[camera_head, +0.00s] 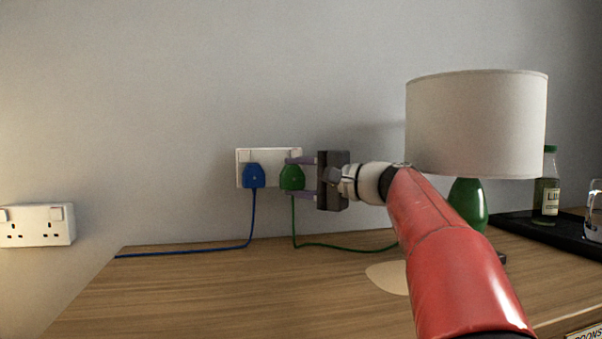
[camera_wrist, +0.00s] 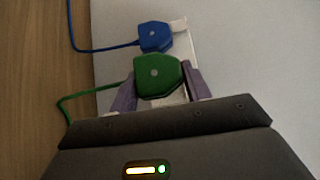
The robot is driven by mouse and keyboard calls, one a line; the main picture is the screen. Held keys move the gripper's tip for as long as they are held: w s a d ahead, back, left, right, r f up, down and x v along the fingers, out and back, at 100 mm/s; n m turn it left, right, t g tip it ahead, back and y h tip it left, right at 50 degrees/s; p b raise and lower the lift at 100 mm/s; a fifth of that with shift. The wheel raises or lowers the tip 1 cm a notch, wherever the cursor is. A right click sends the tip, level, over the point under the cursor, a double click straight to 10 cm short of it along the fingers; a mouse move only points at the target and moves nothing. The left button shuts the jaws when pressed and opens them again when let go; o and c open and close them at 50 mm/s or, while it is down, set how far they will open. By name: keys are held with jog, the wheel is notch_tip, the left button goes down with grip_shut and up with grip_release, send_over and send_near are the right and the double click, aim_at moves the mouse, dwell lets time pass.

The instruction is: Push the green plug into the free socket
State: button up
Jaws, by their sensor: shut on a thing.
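The green plug (camera_head: 291,177) is at the right half of the white double socket (camera_head: 269,154) on the wall. My gripper (camera_head: 296,177) reaches in from the right and is shut on it. In the wrist view the green plug (camera_wrist: 158,76) sits between my two purple-grey fingers (camera_wrist: 158,88). Whether its pins are fully in the socket is hidden. The blue plug (camera_head: 253,175) is in the left half of the same socket; it also shows in the wrist view (camera_wrist: 154,37). The green cord (camera_head: 340,247) runs down to the wooden top and then right.
A second double socket (camera_head: 37,226) with empty holes is on the wall at the far left. A lamp (camera_head: 477,125) with a green base stands on the wooden top (camera_head: 200,290) at right. A black tray (camera_head: 545,232) holds a bottle (camera_head: 546,190) and a glass (camera_head: 594,212).

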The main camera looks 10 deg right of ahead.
jog(key=shift+w, duration=0.55)
jog(key=shift+w+p, duration=1.1)
jog(key=shift+w, duration=0.3)
dwell(1.0)
jog(key=o, duration=1.1)
jog(key=shift+r, duration=0.1)
jog(key=shift+o, duration=0.2)
